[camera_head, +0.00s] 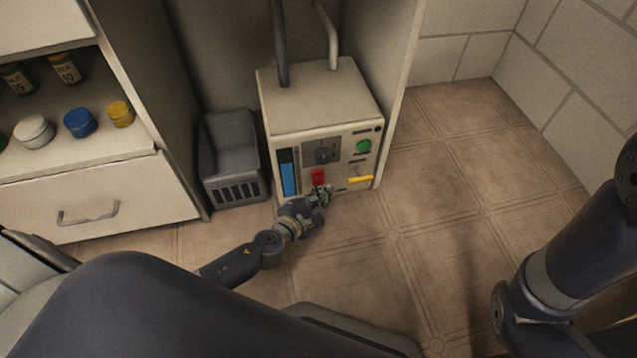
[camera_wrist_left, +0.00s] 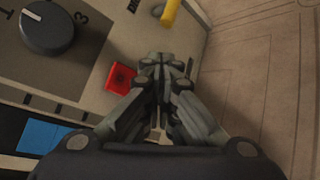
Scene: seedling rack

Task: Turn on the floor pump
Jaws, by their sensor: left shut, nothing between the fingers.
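The floor pump (camera_head: 318,95) is a cream box standing on the tiled floor in the head view. Its front panel carries a dark rotary knob (camera_head: 323,155), a green round button (camera_head: 364,146), a red switch (camera_head: 318,176), a yellow lever (camera_head: 360,179) and a blue gauge (camera_head: 289,178). My left gripper (camera_head: 322,194) is at the panel's lower part, just below the red switch. In the left wrist view the shut, empty fingers (camera_wrist_left: 165,65) are beside the red switch (camera_wrist_left: 121,78); I cannot tell if they touch it. The knob (camera_wrist_left: 47,27) and yellow lever (camera_wrist_left: 170,13) also show there. My right gripper is out of view.
A grey slotted bin (camera_head: 232,158) stands left of the pump. A white cabinet with a drawer (camera_head: 100,203) and several jars is further left. Two pipes (camera_head: 333,40) rise from the pump's top. The tiled floor (camera_head: 470,180) to the right is clear.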

